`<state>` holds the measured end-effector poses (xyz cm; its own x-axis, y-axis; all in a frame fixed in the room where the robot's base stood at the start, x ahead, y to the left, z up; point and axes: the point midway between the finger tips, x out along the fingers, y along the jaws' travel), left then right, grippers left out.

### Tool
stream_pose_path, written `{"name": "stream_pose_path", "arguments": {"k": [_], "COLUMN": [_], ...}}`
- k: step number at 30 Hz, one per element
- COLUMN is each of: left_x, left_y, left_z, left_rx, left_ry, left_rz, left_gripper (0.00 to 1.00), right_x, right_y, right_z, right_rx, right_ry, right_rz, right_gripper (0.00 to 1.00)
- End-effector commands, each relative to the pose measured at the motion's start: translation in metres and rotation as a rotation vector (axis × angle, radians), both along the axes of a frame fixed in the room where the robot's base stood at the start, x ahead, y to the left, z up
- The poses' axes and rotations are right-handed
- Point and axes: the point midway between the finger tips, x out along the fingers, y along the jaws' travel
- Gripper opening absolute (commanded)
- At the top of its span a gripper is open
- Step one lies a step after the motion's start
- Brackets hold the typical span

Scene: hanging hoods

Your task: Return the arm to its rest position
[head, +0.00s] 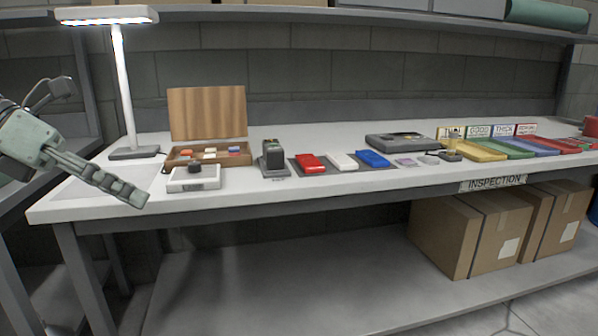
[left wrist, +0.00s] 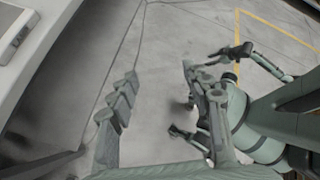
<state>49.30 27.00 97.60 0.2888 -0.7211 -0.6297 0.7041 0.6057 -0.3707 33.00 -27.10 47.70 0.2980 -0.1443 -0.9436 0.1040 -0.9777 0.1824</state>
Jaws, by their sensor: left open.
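My left gripper (head: 135,194) is at the left of the head view, beside and in front of the workbench's left end. Its fingers point down and to the right, with nothing seen in them. In the left wrist view the same gripper (left wrist: 160,72) has its fingers apart, with grey floor between them. Parts of my own body and what looks like my other arm show at the right of that view. The state of that arm's gripper is unclear, and it does not show in the head view.
The workbench (head: 330,190) carries a lamp (head: 126,85), an open wooden case (head: 207,112), a small white device (head: 193,179), colored blocks and a row of colored trays (head: 505,148). Cardboard boxes (head: 445,235) stand on the lower shelf. A shelf runs above. Floor lies clear below the left gripper.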

Motion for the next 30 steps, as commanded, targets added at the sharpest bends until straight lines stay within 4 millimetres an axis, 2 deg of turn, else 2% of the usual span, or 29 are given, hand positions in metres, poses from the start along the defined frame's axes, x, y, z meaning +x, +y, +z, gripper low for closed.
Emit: {"name": "stream_pose_path", "arguments": {"k": [2,4,8,10,13,16,20,21,24,28,29,30], "left_x": [0.025,0.051,0.092,0.106,0.108,0.093,0.056,0.042,0.001,-0.058,-0.071,-0.088], "left_y": [0.001,0.01,0.054,0.085,0.125,0.149,0.158,0.154,0.138,0.098,0.087,0.073], "left_z": [-0.009,-0.016,-0.05,-0.084,-0.15,-0.22,-0.313,-0.34,-0.402,-0.469,-0.481,-0.495], "left_rx": [-0.232,-0.457,-0.864,-1.06,-1.289,-1.449,-1.581,-1.607,-1.642,-1.626,1.603,1.513], "left_ry": [-0.002,0.003,0.061,0.117,0.215,0.32,0.467,0.515,0.641,0.814,-0.849,-0.857], "left_rz": [0.141,0.306,0.671,0.889,1.202,1.485,1.834,1.936,2.189,2.504,-2.554,-2.522], "left_gripper": [0.49,0.49,0.49,0.49,0.49,0.49,0.49,0.49,0.49,0.49,0.49,0.49], "right_x": [0.0,-0.001,-0.002,-0.002,-0.003,-0.003,-0.003,-0.003,-0.003,-0.002,-0.001,-0.002], "right_y": [0.0,0.0,0.001,0.001,0.001,0.001,0.002,0.002,0.003,0.004,0.003,0.003], "right_z": [-0.002,-0.005,-0.011,-0.015,-0.019,-0.024,-0.027,-0.029,-0.032,-0.034,-0.035,-0.036], "right_rx": [0.002,0.003,0.006,0.008,0.009,0.012,0.016,0.017,0.02,0.021,0.022,0.021], "right_ry": [0.001,0.006,0.011,0.014,0.019,0.019,0.023,0.025,0.024,0.023,0.024,0.026], "right_rz": [0.0,0.001,0.002,0.002,0.002,0.003,0.001,0.002,0.003,0.003,0.003,0.003], "right_gripper": [0.4,0.4,0.4,0.4,0.4,0.4,0.4,0.4,0.4,0.4,0.4,0.4]}}
